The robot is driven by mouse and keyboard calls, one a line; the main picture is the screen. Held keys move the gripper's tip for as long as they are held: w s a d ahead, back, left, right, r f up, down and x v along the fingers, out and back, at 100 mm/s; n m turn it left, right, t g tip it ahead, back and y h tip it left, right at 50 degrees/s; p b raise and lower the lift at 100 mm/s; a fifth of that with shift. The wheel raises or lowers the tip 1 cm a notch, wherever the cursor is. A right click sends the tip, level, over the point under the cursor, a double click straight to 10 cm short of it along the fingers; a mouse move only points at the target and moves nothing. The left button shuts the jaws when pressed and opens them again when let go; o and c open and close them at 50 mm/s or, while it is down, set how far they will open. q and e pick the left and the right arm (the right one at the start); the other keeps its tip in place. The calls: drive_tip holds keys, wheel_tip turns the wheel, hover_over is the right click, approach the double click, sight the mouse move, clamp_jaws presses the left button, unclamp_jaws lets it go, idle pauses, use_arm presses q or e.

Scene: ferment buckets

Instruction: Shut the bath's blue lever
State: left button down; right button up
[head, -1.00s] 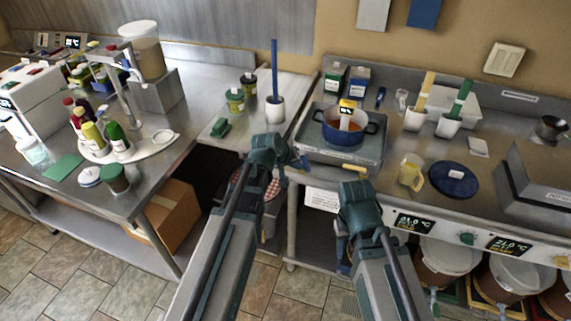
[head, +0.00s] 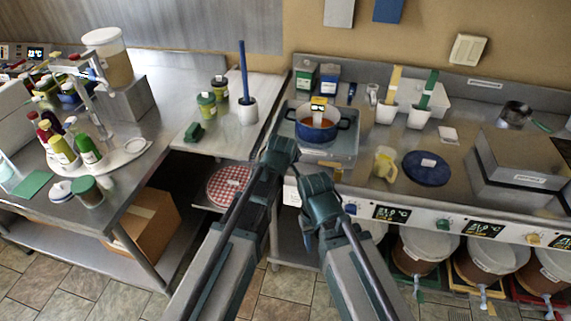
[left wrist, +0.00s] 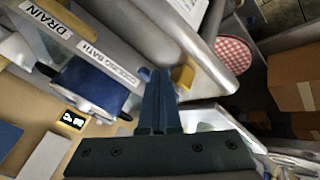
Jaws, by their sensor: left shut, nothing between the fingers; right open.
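The steel cooling bath (head: 338,164) stands at the left end of the right counter, with a blue pot (head: 324,132) in it. In the left wrist view, the bath's label (left wrist: 110,65) shows beside the pot (left wrist: 88,88). A yellow handle (left wrist: 184,75) shows just past my left fingers. My right gripper (head: 309,226) is open and empty, low in front of the counter.
A yellow jug (head: 384,163) and a blue lid (head: 427,168) are on the counter right of the bath. Buckets (head: 420,255) stand below it. The left table (head: 150,175) holds bottles on a tray. A checkered round thing (head: 228,186) lies on a low shelf.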

use_arm(q)
drive_tip(key=shift+w+d, duration=0.35)
drive_tip(key=shift+d, duration=0.1)
drive_tip(key=shift+w+d, duration=0.1)
drive_tip(key=shift+w, duration=0.05)
use_arm(e)
drive_tip(key=shift+s, duration=0.1)
idle(0.3)
